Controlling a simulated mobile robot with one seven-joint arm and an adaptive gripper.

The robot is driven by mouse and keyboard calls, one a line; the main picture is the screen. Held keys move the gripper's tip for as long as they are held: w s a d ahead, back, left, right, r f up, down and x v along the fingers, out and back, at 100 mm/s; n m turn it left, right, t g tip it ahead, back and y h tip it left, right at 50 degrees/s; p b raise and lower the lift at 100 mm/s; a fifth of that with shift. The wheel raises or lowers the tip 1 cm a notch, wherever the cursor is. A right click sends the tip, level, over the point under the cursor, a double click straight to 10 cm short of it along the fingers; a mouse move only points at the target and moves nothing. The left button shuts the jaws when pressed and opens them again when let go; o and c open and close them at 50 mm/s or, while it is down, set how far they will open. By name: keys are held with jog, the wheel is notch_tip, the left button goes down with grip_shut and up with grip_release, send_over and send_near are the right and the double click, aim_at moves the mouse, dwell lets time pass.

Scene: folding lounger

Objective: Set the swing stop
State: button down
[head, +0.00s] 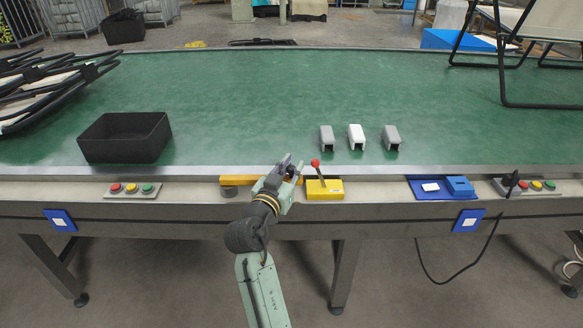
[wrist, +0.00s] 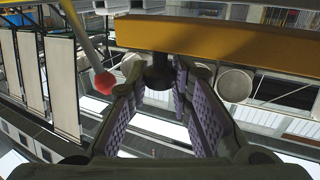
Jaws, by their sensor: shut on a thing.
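The swing stop is a yellow bar (head: 243,181) along the front edge of the green table, with a grey round puck (head: 229,191) at its left end. In the wrist view the yellow bar (wrist: 240,45) crosses the upper right, with the round puck (wrist: 235,84) below it. My gripper (head: 291,168) is at the bar's right end. In the wrist view its purple-padded fingers (wrist: 158,85) are shut on a dark knob (wrist: 159,72) under the bar. The fingers partly hide the knob.
Just right of my gripper stands a yellow box (head: 325,190) with a red-knobbed lever (head: 315,163); the red ball (wrist: 104,83) is close to the fingers. A black bin (head: 125,138), three small caps (head: 357,137) and button panels (head: 132,190) lie around. The table's middle is clear.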

dwell(0.3)
jog(key=shift+w+a+n+t+y+p, duration=0.2)
jog(key=shift+w+n+t+y+p, duration=0.15)
jog(key=shift+w+n+y, duration=0.65)
jog(key=shift+w+a+n+t+y+p, duration=0.2)
jog(key=shift+w+n+y+p, duration=0.3)
jog(key=shift+w+y, duration=0.8)
jog(key=c, duration=1.5)
grip_release()
jog(key=shift+o, duration=0.2)
jog(key=shift+d, duration=0.1)
jog(key=shift+s, duration=0.15)
jog(key=s+a, duration=0.1)
jog(key=s, duration=1)
jog(key=shift+s+a, duration=0.3)
jog(key=shift+s, duration=0.1)
